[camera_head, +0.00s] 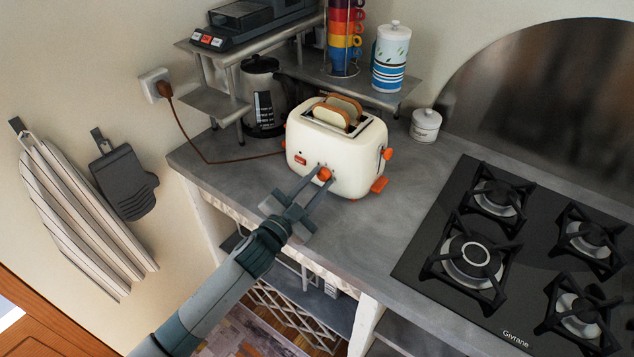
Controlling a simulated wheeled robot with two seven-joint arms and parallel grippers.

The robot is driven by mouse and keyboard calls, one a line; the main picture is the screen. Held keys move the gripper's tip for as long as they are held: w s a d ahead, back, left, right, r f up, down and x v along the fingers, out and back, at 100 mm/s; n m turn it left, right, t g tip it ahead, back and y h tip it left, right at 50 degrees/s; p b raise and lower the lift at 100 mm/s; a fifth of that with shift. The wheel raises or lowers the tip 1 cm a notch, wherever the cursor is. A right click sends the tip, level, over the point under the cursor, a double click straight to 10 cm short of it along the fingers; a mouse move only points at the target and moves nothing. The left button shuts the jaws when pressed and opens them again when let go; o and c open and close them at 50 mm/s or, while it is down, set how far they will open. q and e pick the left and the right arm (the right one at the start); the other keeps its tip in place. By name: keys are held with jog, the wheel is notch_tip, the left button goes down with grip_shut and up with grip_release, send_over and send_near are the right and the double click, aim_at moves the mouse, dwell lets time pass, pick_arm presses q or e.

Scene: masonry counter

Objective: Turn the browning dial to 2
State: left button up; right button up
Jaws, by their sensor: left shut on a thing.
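A cream toaster (345,165) with two slices of bread (338,110) in its slots stands on the grey counter. An orange dial (324,174) sits on its front face. My left gripper (320,173) reaches up to the toaster from the front and is shut on this dial. Its fingers partly cover the dial's surroundings, and I cannot read any numbers or the dial's setting. More orange parts show on the toaster's right side: a knob (387,153) and a lever (379,184). My right gripper is not in view.
A black gas hob (440,215) lies to the right. A brown cord (190,135) runs from the wall socket (153,84) to the toaster. A kettle (263,95), a small white jar (425,125) and a shelf (350,80) stand behind. The counter between toaster and hob is clear.

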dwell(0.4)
pick_arm(q)
jog(key=o, duration=1.1)
